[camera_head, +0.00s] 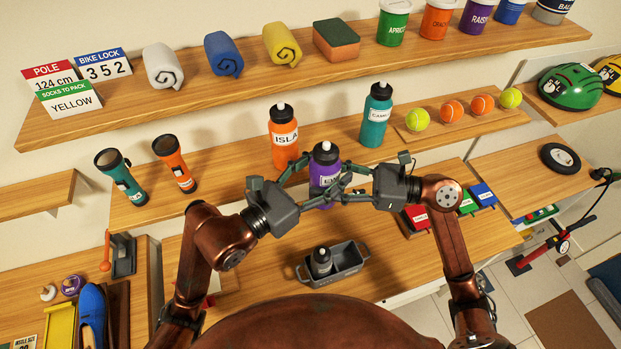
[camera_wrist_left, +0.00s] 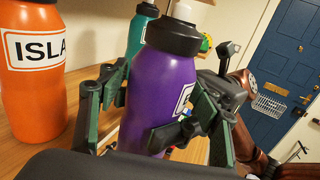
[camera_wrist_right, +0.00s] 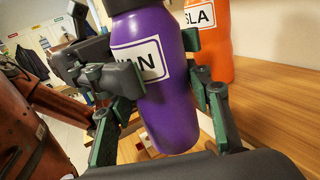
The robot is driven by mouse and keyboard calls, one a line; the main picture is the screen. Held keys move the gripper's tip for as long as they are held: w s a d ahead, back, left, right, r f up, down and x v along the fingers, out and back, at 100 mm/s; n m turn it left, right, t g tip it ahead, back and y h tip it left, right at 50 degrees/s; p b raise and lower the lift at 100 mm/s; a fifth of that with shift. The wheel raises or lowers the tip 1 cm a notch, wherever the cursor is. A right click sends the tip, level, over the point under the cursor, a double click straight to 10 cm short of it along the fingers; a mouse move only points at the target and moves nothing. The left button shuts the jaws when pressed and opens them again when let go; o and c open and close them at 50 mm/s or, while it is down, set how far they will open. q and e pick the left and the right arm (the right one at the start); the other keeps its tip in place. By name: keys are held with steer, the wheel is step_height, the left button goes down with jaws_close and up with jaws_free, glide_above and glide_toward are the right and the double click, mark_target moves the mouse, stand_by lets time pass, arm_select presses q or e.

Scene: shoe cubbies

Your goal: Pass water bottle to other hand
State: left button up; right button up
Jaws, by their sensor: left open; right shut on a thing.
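The purple water bottle (camera_head: 324,160) has a black cap and a white label, and is upright in front of the middle shelf, between my two grippers. It also shows in the left wrist view (camera_wrist_left: 160,90) and the right wrist view (camera_wrist_right: 168,90). My right gripper (camera_head: 345,187) is shut on the bottle from the right. My left gripper (camera_head: 303,180) is open, with its fingers on either side of the bottle from the left; I cannot tell whether they touch it. The bottle's lower part is partly hidden by the fingers.
An orange bottle (camera_head: 283,138) stands close behind on the middle shelf (camera_head: 225,175), with a teal bottle (camera_head: 376,118) to its right. A grey caddy (camera_head: 347,270) holding a grey bottle (camera_head: 321,262) sits on the lower surface. Torches stand at the left, balls at the right.

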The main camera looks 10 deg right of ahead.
arm_select(q)
steer(key=shift+x, duration=2.65)
steer(key=c, duration=1.1)
jaws_close()
arm_select(e)
steer(key=shift+w+d, duration=0.1)
steer(key=o, duration=1.7)
steer(key=shift+o, duration=0.2)
